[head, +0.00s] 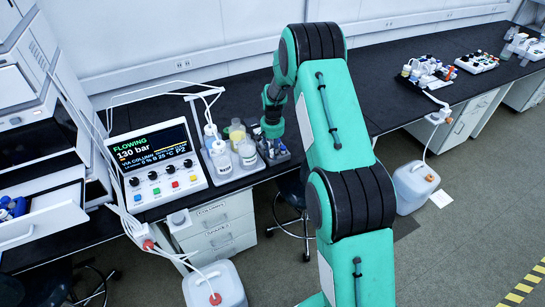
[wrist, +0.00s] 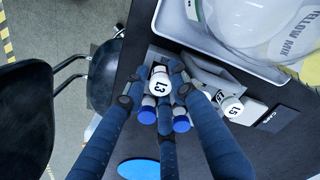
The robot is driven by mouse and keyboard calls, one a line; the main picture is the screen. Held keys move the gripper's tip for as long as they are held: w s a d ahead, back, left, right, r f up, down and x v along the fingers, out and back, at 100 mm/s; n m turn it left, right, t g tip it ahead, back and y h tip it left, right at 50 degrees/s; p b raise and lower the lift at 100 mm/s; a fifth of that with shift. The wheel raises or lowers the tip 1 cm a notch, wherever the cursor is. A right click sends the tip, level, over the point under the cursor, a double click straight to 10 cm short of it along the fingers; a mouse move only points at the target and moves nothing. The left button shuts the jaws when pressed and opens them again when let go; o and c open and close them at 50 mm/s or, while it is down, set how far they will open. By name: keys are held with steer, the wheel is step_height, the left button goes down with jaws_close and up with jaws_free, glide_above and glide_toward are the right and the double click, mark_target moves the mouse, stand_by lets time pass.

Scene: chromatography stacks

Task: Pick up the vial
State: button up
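A vial with a white cap marked L3 (wrist: 160,87) stands upright in the wrist view, among the fingertips of my gripper (wrist: 158,88). The blue fingers come up on its left, right and near sides. I cannot tell whether they touch it. Two vials with blue-ringed caps (wrist: 148,113) (wrist: 181,121) stand just nearer, on either side of the middle finger. A vial marked L5 (wrist: 232,107) stands to the right. In the head view my gripper (head: 272,132) points down over the small rack (head: 280,155) on the bench; the vials are hardly visible there.
A grey tray (head: 234,174) with several bottles stands left of the rack; its rim (wrist: 185,40) and a large bottle labelled YELLOW MIX (wrist: 250,25) show close by in the wrist view. A control panel (head: 155,165) stands further left. A dark stool (wrist: 105,75) is below the bench edge.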

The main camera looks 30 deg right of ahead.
steer(key=c, duration=0.6)
steer(key=shift+r+p, duration=0.3)
steer(key=shift+r, duration=0.55)
step_height(320, 180, up, 2)
steer(key=shift+r+p, duration=0.2)
steer(key=shift+p, duration=0.15)
steer(key=s+a+p, duration=0.2)
steer(key=s+a, duration=0.2)
steer(key=s, duration=1.1)
steer(key=shift+s+r, duration=0.25)
steer(key=shift+r, duration=0.2)
